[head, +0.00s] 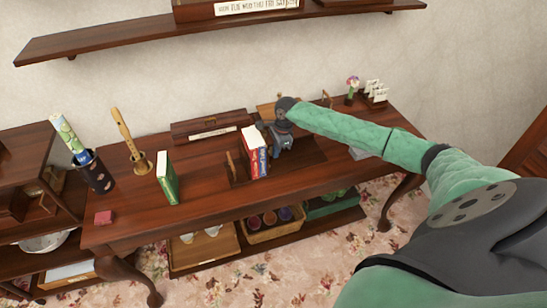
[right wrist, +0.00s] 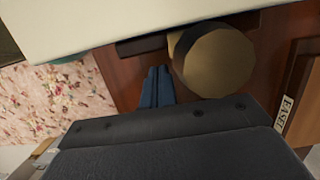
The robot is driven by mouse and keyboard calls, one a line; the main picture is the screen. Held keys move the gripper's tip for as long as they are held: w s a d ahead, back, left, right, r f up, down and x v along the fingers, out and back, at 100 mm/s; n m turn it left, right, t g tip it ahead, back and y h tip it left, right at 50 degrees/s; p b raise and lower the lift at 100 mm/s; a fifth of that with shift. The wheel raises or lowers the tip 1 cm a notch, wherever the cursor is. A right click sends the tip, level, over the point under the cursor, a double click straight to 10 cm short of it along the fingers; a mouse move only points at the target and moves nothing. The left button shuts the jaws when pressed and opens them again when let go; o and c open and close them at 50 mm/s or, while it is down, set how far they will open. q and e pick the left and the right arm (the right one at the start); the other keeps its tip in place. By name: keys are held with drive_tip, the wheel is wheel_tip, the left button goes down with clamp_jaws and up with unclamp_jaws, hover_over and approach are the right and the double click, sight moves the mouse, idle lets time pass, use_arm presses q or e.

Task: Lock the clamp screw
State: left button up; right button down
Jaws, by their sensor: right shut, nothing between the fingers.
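My right gripper (head: 281,143) is low over the dark wooden table, beside the upright books. It is shut with nothing between its fingers. In the right wrist view its blue-grey fingers (right wrist: 156,88) are together. Close beside them is a round tan-faced piece (right wrist: 215,60) with a dark side; I cannot tell whether it is the clamp screw's head or whether the fingers touch it. In the head view the clamp screw cannot be made out, and the arm and gripper cover part of that area. My left gripper is not in view.
Red, white and blue books (head: 255,153) stand left of my gripper. A long labelled box (head: 209,127) lies behind. A green book (head: 167,178), a recorder (head: 126,135) and a dark cup (head: 98,175) stand farther left. A wall shelf (head: 150,45) hangs above.

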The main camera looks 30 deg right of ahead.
drive_tip(key=shift+w, duration=0.1)
drive_tip(key=shift+w+d+p, duration=0.15)
drive_tip(key=shift+w+p, duration=0.15)
drive_tip(key=shift+w, duration=0.35)
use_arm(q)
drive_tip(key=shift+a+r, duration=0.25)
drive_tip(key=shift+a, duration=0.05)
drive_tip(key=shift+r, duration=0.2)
use_arm(e)
drive_tip(key=shift+s+r, duration=0.1)
drive_tip(key=shift+r, duration=0.1)
use_arm(q)
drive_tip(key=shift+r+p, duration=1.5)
drive_tip(key=shift+p, duration=0.15)
use_arm(e)
drive_tip(key=shift+s+r, duration=0.2)
drive_tip(key=shift+r, duration=0.45)
drive_tip(key=shift+s+r, duration=0.15)
drive_tip(key=shift+r, duration=0.45)
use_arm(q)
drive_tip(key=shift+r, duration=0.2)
use_arm(e)
drive_tip(key=shift+w, duration=0.25)
use_arm(q)
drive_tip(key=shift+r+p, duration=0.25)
drive_tip(key=shift+p, duration=0.2)
use_arm(e)
drive_tip(key=shift+w, duration=0.4)
